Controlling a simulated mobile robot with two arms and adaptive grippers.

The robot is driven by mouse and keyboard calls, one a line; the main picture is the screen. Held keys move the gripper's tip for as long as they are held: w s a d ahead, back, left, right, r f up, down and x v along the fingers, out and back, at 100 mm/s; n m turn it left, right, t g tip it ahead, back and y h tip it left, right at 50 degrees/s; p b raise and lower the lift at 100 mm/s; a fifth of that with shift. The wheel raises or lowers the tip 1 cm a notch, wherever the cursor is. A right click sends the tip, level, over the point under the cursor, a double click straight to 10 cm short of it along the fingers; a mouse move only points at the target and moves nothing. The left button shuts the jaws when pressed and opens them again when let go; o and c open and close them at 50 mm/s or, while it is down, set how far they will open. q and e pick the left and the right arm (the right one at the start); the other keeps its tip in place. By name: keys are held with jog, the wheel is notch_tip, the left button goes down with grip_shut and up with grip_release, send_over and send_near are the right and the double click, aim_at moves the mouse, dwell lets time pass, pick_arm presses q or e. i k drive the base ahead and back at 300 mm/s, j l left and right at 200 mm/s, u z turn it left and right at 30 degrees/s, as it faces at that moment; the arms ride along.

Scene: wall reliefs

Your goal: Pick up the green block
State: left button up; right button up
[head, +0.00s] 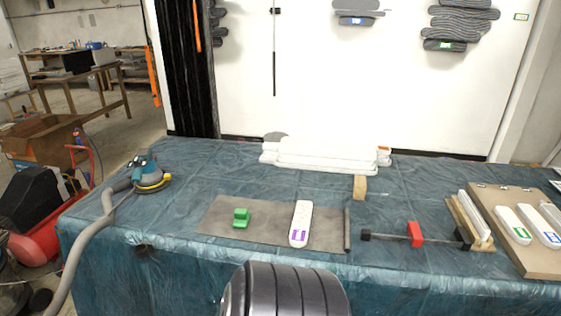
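A small green block (241,218) sits on a grey-brown mat (270,236) on the blue-covered table, left of the middle of the head view. It has an uneven, stepped shape. No gripper shows in the head view, so neither gripper's place relative to the block can be told. A ribbed black cylindrical part, which seems to be mine, fills the bottom middle of the view, in front of the table's near edge.
On the table (190,223) are a white piece with a purple label (301,223), a dark rod (347,231), a clamp with a red part (415,234), a sander with hose (150,175), stacked white pieces (325,155) and a board (515,262). Bare cloth lies left of the mat.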

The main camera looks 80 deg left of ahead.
aim_at(242, 216)
jog(key=j+u, duration=0.15)
jog(key=u, duration=2.85)
jog(key=j, duration=0.1)
